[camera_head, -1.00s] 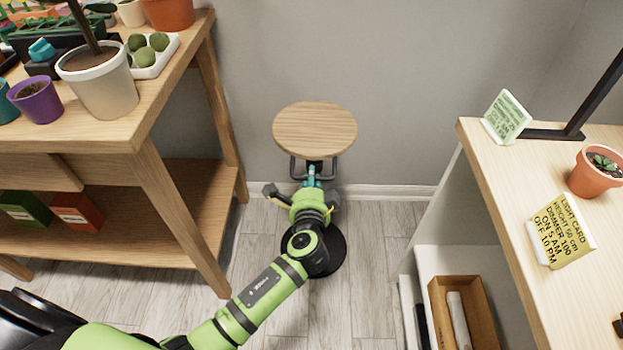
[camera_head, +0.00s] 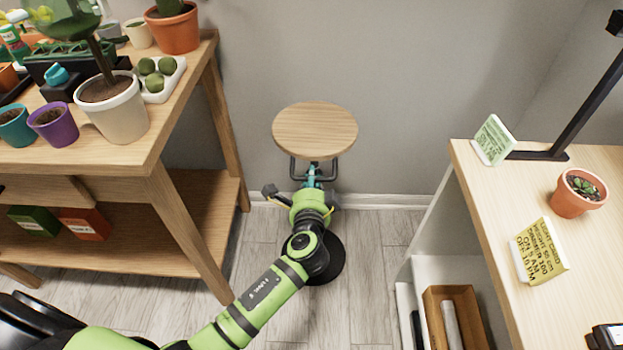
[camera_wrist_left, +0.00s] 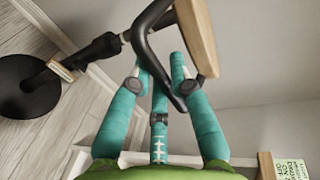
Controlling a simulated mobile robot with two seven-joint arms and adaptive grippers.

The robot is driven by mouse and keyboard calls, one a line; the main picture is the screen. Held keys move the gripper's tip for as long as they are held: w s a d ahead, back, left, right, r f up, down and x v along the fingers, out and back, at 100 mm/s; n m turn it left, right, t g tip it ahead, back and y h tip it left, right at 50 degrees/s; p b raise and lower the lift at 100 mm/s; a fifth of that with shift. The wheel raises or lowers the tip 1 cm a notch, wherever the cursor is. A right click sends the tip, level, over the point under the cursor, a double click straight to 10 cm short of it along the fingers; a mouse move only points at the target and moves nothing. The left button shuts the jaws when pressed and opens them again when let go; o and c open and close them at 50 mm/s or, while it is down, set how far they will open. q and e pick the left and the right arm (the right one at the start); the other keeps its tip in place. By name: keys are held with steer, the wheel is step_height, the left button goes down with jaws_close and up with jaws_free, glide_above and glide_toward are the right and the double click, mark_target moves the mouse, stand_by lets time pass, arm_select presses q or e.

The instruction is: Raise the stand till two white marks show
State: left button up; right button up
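The stand has a round wooden top (camera_head: 315,130), a black loop handle below it and a round black base (camera_head: 328,262) on the floor. My left gripper (camera_head: 313,178) is at the handle just under the top. In the left wrist view, the teal fingers (camera_wrist_left: 162,78) close around the black handle (camera_wrist_left: 148,42). I cannot tell whether that patch is a mark. My arm hides most of the column in the head view. My right gripper is out of view.
A wooden plant bench (camera_head: 150,150) with pots and a lower shelf stands at the left. A pale table (camera_head: 480,190) at the right bears a yellow card (camera_head: 540,252), a green card (camera_head: 493,140) and a potted succulent (camera_head: 577,195). The grey wall is close behind the stand.

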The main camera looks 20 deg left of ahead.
arm_select(q)
steer(key=shift+o, duration=0.9)
steer(key=shift+w+r, duration=0.1)
steer(key=shift+r, duration=0.1)
steer(key=shift+f, duration=0.1)
steer(key=shift+s, duration=0.2)
steer(key=v, duration=1.1)
steer(key=shift+s+d, duration=0.2)
steer(key=shift+s, duration=0.1)
